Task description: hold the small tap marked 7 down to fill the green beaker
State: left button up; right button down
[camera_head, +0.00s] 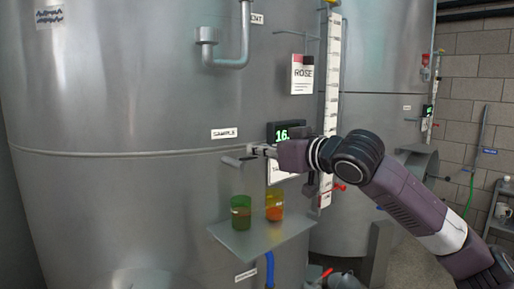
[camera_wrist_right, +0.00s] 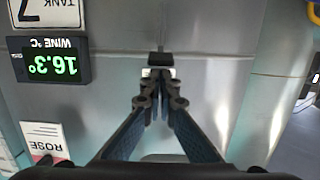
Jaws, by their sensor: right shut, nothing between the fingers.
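The green beaker (camera_head: 241,213) stands upright on a small grey shelf (camera_head: 245,244) fixed to the big steel tank. It looks darker and reddish inside low down. The small tap (camera_head: 233,161) sticks out of the tank wall above the green beaker. My right gripper (camera_head: 262,151) is shut and empty, close beside the tap at its right; I cannot tell whether it touches. In the right wrist view the shut fingers (camera_wrist_right: 160,100) point at a small dark part (camera_wrist_right: 160,59) on the tank, probably the tap. My left gripper is in neither view.
An orange beaker (camera_head: 274,207) stands on the shelf right of the green one. A display (camera_head: 286,131), reading 16.3 in the wrist view (camera_wrist_right: 55,62), hangs behind my right gripper. A white gauge strip (camera_head: 332,70) and a bent pipe (camera_head: 228,61) are higher up.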

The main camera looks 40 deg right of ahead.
jog(key=s+r+b, duration=0.3)
jog(key=s+b, duration=0.3)
jog(key=s, duration=0.4)
jog(key=shift+d+b, duration=0.3)
jog(key=shift+d, duration=0.15)
